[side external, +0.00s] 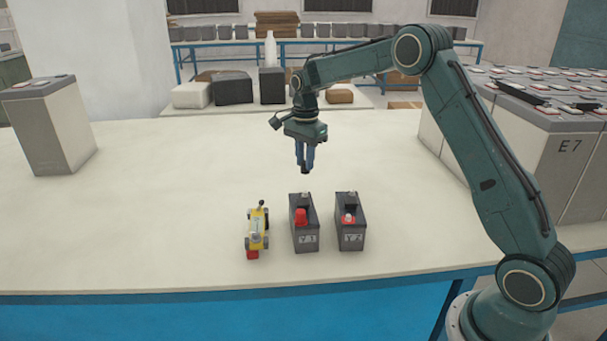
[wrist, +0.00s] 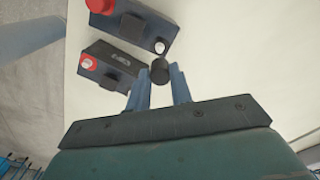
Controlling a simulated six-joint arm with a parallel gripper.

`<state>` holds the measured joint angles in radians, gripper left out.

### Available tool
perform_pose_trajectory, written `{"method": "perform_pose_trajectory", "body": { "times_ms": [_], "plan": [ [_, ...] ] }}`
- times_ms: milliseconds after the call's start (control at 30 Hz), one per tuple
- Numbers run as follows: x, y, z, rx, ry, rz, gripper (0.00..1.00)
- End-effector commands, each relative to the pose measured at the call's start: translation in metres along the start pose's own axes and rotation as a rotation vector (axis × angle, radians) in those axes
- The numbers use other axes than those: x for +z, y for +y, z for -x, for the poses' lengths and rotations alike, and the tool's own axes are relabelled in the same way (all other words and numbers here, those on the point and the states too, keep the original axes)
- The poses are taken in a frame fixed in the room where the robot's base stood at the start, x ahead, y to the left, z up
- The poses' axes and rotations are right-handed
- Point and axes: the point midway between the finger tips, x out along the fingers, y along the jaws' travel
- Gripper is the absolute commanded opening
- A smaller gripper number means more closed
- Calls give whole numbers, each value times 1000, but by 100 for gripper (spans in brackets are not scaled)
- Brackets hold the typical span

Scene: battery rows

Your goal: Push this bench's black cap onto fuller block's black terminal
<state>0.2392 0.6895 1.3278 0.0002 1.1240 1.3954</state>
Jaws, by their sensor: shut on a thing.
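My gripper (side external: 305,168) is shut on the black cap (wrist: 160,70), held in the air behind the two dark blocks. The cap shows between the blue fingertips in the wrist view; in the side view it is hard to tell from them. The left block (side external: 306,240), marked like "Y 3", has a red cap (side external: 301,216) at its near end and a bare pale post (wrist: 160,46) at its far end. The right block (side external: 351,240), marked like "Y 2", has a red-ringed pale post (side external: 348,218) and a bare far post (side external: 353,196). I cannot tell which block is fuller.
A yellow tool (side external: 257,228) with grey round parts and a red end lies left of the blocks. A tall grey battery (side external: 46,130) stands at the far left, and a large battery pack (side external: 560,150) at the right.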

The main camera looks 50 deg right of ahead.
Motion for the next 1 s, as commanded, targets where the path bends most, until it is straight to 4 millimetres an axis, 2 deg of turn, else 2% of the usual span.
{"method": "perform_pose_trajectory", "body": {
  "times_ms": [433,1000],
  "plan": [
    [2,1,-6,2,0,0,1],
    [1,1,-39,1,0,0,1]
  ]
}}
